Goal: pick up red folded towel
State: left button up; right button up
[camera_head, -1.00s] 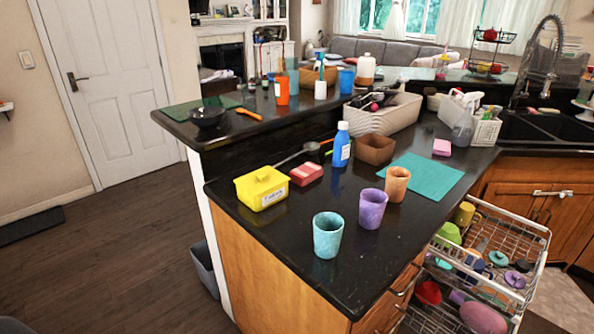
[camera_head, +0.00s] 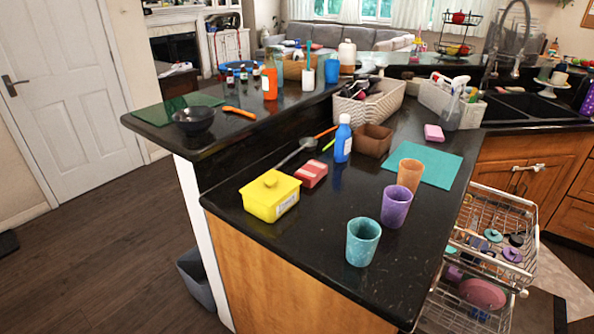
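A small red folded block with a paler front face, which looks like the red folded towel (camera_head: 312,173), lies on the black counter (camera_head: 300,240). It sits just right of and behind a yellow lidded box (camera_head: 271,195). A blue bottle (camera_head: 343,139) stands behind it to the right. A grey-headed utensil (camera_head: 306,144) lies behind it. Neither of my grippers is in view.
Teal (camera_head: 362,243), purple (camera_head: 395,207) and orange (camera_head: 410,175) cups stand right of the towel. A raised ledge (camera_head: 205,150) runs behind. The pulled-out dishwasher rack (camera_head: 500,215) is at the right. Open floor (camera_head: 90,230) lies at the left.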

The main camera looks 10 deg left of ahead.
aim_at(313, 172)
jog(key=i+j, duration=0.1)
jog(key=j, duration=1.15)
jog(key=i+j, duration=0.15)
jog(key=j, duration=0.5)
